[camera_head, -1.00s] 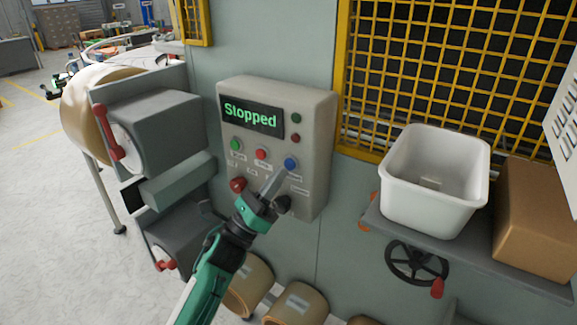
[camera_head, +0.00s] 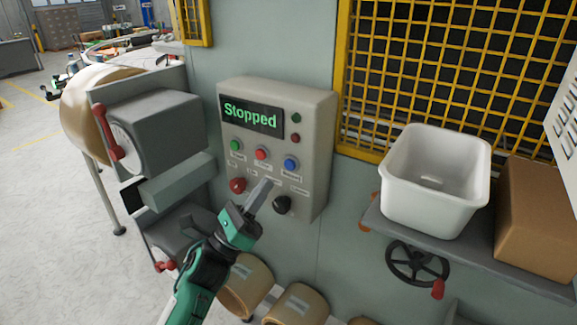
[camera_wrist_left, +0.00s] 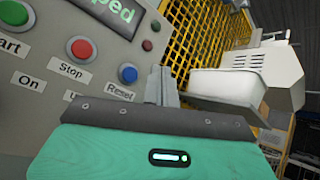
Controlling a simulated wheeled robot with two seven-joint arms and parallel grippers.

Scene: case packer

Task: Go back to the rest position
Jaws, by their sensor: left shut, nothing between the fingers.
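My left gripper (camera_head: 262,192) is shut and empty, in front of the lower part of the grey control panel (camera_head: 318,130). Its fingers also show in the left wrist view (camera_wrist_left: 162,84), just right of the blue Reset button (camera_wrist_left: 127,73). In the head view the fingertips are below the blue button (camera_head: 291,164) and appear apart from it. The panel's display (camera_head: 252,117) reads "Stopped" in green. A green Start button (camera_head: 235,145) and a red Stop button (camera_head: 261,154) are in the same row. My right gripper is not in view.
A red knob (camera_head: 237,185) and a black knob (camera_head: 282,205) sit low on the panel. At right, a shelf (camera_head: 400,226) bears a white bin (camera_head: 432,205) and a brown box (camera_head: 535,215). Tape rolls (camera_head: 245,285) lie below. Grey units with red handles (camera_head: 107,133) stand left.

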